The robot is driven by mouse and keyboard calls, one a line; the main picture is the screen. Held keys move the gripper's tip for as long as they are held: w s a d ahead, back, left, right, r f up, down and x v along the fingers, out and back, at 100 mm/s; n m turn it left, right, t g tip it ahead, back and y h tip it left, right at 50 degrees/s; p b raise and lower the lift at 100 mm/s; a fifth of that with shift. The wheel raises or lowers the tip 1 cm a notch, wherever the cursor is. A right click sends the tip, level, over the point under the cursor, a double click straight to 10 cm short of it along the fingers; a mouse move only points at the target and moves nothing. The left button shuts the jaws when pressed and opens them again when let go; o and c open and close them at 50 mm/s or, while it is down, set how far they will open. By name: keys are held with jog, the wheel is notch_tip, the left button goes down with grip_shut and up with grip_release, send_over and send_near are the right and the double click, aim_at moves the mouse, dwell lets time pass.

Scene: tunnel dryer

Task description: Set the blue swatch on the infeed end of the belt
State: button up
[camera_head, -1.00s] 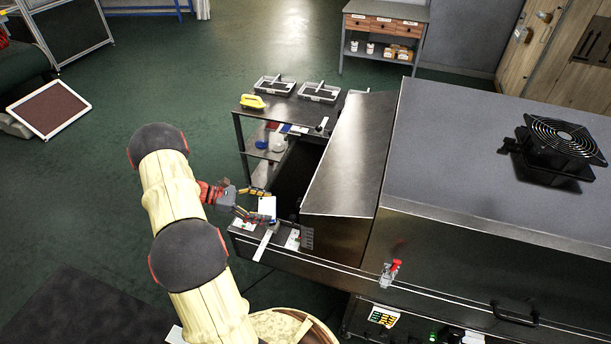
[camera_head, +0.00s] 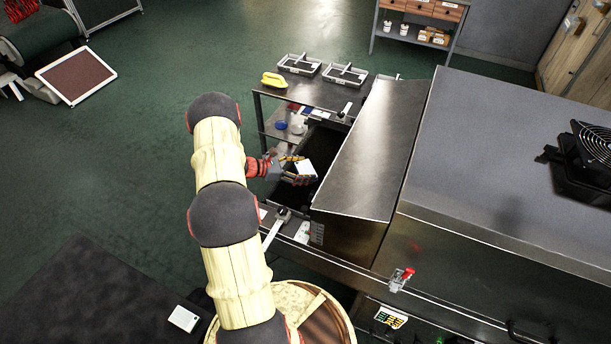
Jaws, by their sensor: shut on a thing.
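My gripper (camera_head: 293,171) is shut on a small flat card (camera_head: 306,169) that looks white from here, with a dark edge below. I cannot tell whether this is the blue swatch, as no clear blue shows on it. The card is tilted and held over the dark belt (camera_head: 318,148) at the open infeed end, just left of the dryer's sloped metal hood (camera_head: 369,150). The gap between card and belt is hard to judge.
The metal side table (camera_head: 330,92) holds two grey trays (camera_head: 299,64) and a yellow object (camera_head: 273,81). A white lever or strip (camera_head: 275,232) lies across the belt's near rail. A red-handled latch (camera_head: 402,279) sits on the dryer's front.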

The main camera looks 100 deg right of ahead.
jog(key=shift+f+b, duration=0.3)
jog(key=shift+f, duration=1.6)
jog(key=shift+f, duration=0.1)
jog(key=o, duration=1.1)
jog(key=shift+o, duration=0.2)
jog(key=p+v, duration=0.1)
jog(key=v, duration=1.1)
jog(key=shift+w+r, duration=0.1)
jog(key=shift+r, duration=0.2)
